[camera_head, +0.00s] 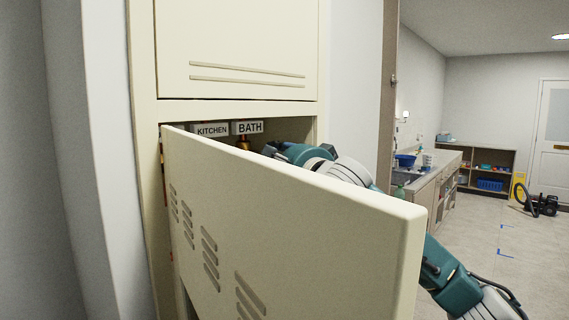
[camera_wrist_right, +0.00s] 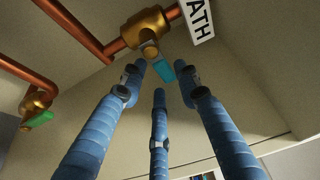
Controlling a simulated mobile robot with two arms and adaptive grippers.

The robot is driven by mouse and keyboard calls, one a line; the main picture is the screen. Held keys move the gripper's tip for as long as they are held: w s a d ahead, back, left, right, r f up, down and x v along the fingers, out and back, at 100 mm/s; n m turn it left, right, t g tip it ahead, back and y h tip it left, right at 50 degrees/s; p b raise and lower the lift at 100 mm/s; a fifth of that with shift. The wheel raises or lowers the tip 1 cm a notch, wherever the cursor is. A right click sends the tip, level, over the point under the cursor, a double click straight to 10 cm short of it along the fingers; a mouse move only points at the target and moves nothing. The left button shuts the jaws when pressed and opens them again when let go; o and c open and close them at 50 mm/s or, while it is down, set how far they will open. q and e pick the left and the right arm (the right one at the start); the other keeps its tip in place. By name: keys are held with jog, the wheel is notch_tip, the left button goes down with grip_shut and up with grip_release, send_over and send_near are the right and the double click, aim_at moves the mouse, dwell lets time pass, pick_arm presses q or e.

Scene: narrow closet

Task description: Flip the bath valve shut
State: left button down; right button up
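The bath valve (camera_wrist_right: 146,27) is a brass body on a copper pipe under the BATH label (camera_wrist_right: 198,18). Its short blue-green lever (camera_wrist_right: 162,71) points towards my right gripper (camera_wrist_right: 160,75). The gripper's three blue fingers are spread, with the lever at the gap between the two upper fingertips; I cannot tell whether they touch it. In the head view, the BATH label (camera_head: 249,127) and a bit of brass (camera_head: 243,143) show above the open cabinet door (camera_head: 290,230). My right arm reaches in behind this door, which hides the gripper there. My left gripper is not in view.
A second brass valve (camera_wrist_right: 35,101) with a green lever (camera_wrist_right: 40,119) is at the left in the wrist view. Copper pipes (camera_wrist_right: 77,30) run close by. The KITCHEN label (camera_head: 210,130) is left of BATH. The open door stands in front of the compartment.

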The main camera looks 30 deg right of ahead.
jog(key=s, duration=1)
jog(key=shift+s+a, duration=0.2)
jog(key=shift+a, duration=0.1)
